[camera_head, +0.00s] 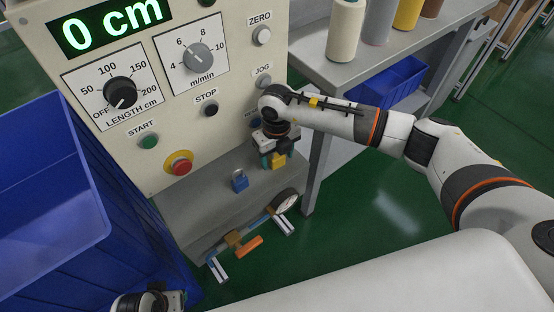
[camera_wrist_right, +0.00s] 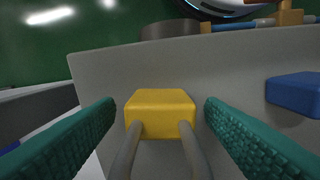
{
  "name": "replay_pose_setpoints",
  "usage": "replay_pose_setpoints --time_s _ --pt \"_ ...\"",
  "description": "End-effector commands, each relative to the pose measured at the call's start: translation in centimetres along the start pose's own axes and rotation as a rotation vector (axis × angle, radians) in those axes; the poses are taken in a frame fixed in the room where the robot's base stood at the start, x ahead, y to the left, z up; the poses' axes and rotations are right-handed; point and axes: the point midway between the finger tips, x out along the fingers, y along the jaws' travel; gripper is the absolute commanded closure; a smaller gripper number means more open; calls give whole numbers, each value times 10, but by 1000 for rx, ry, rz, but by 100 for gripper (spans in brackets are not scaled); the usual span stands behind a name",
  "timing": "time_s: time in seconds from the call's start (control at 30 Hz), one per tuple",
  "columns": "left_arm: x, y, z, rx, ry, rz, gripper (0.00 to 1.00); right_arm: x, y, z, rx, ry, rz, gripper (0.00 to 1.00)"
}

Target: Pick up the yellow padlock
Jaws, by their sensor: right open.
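The yellow padlock (camera_head: 279,161) is on the grey ledge below the control panel, partly hidden by my right gripper (camera_head: 270,158) above it. In the right wrist view, its yellow body (camera_wrist_right: 160,112) and grey shackle lie between the two green finger pads of my open right gripper. A gap shows on each side of the body. My left gripper (camera_head: 150,301) is only partly in view at the bottom edge, and its jaws cannot be made out.
A blue padlock (camera_head: 240,182) sits on the ledge left of the yellow one and also shows in the right wrist view (camera_wrist_right: 297,92). The control panel (camera_head: 222,88) rises behind. A blue bin (camera_head: 60,215) stands at the left. A wheeled measuring device (camera_head: 245,236) is in front of the ledge.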

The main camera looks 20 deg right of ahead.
Motion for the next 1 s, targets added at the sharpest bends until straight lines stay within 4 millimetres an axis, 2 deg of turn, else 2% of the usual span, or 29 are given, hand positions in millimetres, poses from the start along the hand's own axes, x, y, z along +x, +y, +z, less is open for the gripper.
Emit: replay_pose_setpoints --time_s 0.1,0.3,0.37,0.6,0.67,1.0 --pt "-4 0 1 0 -1 1 41 7 0 0 -1 1 0 36" --pt "-5 0 1 0 -1 1 41 7 0 0 -1 1 0 36" --pt "-4 0 1 0 -1 1 41 7 0 0 -1 1 0 45" --pt "-4 0 1 0 -1 0 41 7 0 0 -1 1 0 84" --pt "-4 0 1 0 -2 0 41 7 0 0 -1 1 0 89" --pt "-5 0 2 0 -3 0 41 -1 0 -1 -1 3 -1 89"
